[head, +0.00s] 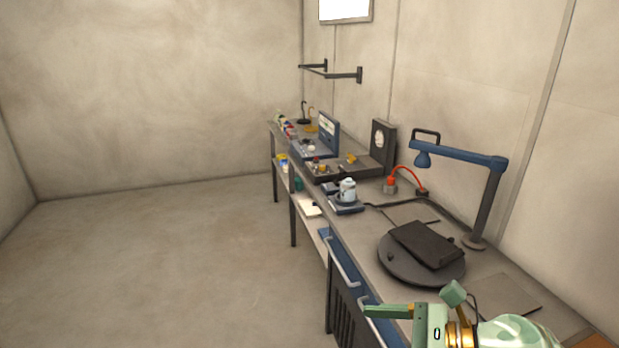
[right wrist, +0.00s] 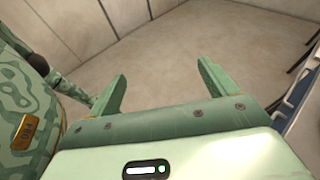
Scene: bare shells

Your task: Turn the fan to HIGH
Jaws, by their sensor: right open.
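No fan can be made out for certain in either view. A dark upright unit with a round pale face (head: 379,140) stands at the back of the long bench, too small to read. A blue-framed panel (head: 327,132) stands farther along, its markings also unreadable. My right gripper (head: 400,310) is at the bottom right of the head view, over the near front edge of the bench and far from both units. In the right wrist view its two green fingers (right wrist: 162,78) are spread with nothing between them. My left gripper is out of view.
The grey bench (head: 515,268) runs along the right wall. A dark turntable (head: 400,271) carries a flat black slab (head: 426,243). A blue lamp (head: 455,152) rises behind it. A small white-topped device (head: 347,190) sits farther along. The floor (head: 180,260) is clear to the left.

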